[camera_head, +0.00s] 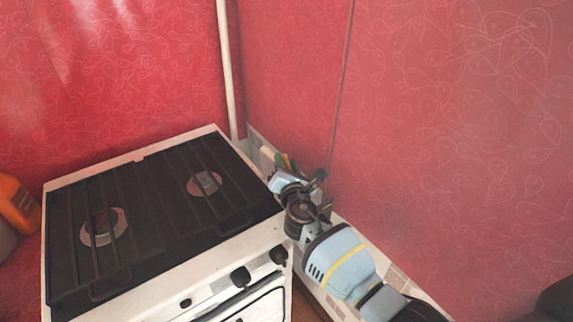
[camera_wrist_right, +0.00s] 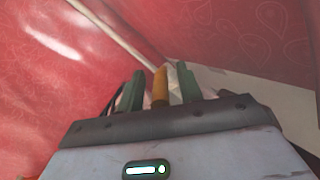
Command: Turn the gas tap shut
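An orange-yellow tap handle (camera_wrist_right: 160,86) stands upright between the two green-grey fingers of my right gripper (camera_wrist_right: 160,88) in the right wrist view. Narrow gaps show between the handle and each finger, so the gripper looks open around it. In the head view my right gripper (camera_head: 287,162) reaches to the back right corner of the stove, beside the wall. My gripper and wrist largely hide the tap there. The tap's body and its pipe joint are not clear. My left gripper is not in view.
A white stove (camera_head: 140,158) with dark grates stands left of my right arm, its black knobs (camera_head: 240,277) in front. A pale pipe (camera_head: 228,70) runs up the corner. A red patterned wall (camera_head: 450,130) is close on the right. An orange bottle (camera_head: 17,203) is at far left.

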